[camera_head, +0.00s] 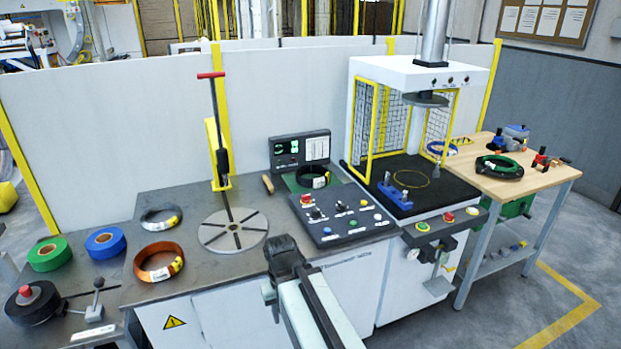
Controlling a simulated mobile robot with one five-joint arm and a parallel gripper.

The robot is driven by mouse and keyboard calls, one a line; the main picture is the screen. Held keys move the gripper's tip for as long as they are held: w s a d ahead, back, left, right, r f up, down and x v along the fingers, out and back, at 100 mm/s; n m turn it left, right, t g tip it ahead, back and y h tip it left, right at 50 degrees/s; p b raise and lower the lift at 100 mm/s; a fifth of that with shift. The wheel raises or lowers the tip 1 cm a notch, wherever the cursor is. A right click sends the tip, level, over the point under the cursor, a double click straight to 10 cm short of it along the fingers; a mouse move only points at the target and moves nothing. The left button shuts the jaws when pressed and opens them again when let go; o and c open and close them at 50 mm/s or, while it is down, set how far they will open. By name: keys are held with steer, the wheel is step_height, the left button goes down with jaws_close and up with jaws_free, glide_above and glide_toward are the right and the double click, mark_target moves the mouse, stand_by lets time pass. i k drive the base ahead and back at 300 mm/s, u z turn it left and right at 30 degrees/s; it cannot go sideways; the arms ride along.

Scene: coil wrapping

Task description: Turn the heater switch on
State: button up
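A dark control panel (343,216) lies on the bench, with several small knobs and coloured buttons, among them a red one at its upper left. The labels are too small to read, so I cannot tell which control is the heater switch or how it is set. My gripper (282,243) is dark and sits at the front edge of the bench, just left of the panel and apart from its controls. Its fingertips are not clear enough to tell whether they are open or shut.
A slotted round plate (233,230) and an orange coil (158,262) lie left of my gripper. Behind the panel stands a display unit (300,150) near a black coil (313,177). A press with a yellow cage (362,115) stands right. Bare bench lies around the plate.

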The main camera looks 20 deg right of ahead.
mark_target(340, 208)
steer(key=k, duration=0.6)
steer(key=z, duration=0.55)
steer(key=i, duration=1.1)
steer(key=z, duration=0.1)
